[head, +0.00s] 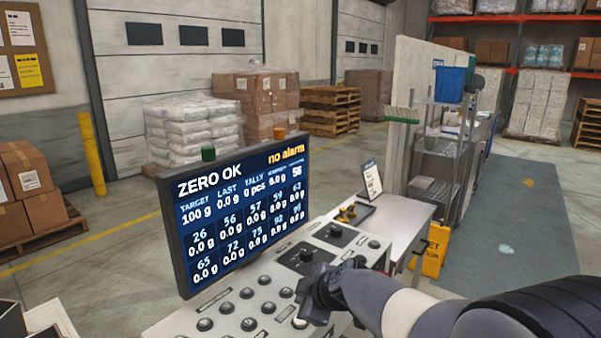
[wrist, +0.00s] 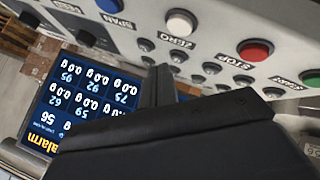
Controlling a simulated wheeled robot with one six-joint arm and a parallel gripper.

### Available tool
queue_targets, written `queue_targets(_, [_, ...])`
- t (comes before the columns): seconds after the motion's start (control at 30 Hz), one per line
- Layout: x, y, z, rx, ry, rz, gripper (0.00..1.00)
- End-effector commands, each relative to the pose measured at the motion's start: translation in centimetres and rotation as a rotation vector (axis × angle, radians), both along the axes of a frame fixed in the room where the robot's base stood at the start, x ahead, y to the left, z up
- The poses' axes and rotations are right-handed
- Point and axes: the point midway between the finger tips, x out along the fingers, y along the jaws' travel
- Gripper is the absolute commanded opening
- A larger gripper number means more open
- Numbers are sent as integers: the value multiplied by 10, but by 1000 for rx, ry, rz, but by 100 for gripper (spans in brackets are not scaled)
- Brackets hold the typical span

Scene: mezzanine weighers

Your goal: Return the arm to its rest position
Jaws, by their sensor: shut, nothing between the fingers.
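My arm reaches in from the lower right of the head view. My gripper (head: 312,304) is above the lower right part of the grey control console (head: 240,312), by its knobs and buttons. In the wrist view my gripper (wrist: 160,80) shows as dark fingers, shut and empty. A white ZERO button (wrist: 181,22) is beyond the fingertips in that view, apart from them in the picture. I cannot tell from these frames whether any part of the gripper touches the panel.
The screen (head: 240,208) stands behind the console and reads "ZERO OK" and "no alarm". Red STOP (wrist: 255,52) and green START (wrist: 309,78) buttons are on the panel. A white side table (head: 400,215) with a small sign (head: 371,181) stands right of the screen.

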Motion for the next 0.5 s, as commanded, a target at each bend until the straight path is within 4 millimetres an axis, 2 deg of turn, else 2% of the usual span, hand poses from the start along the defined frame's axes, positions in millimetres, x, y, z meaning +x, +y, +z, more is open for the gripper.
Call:
queue_targets(0.03, [0, 0, 13, 0, -3, 0, 0])
queue_targets(0.1, [0, 0, 23, -1, -1, 0, 0])
queue_targets(0.13, [-1, 0, 5, -1, 4, 0, 0])
queue_targets(0.2, [0, 0, -10, 0, 3, -1, 0])
queue_targets(0.27, [0, 1, 3, 2, 1, 1, 0])
queue_targets(0.5, [0, 1, 3, 3, 2, 2, 0])
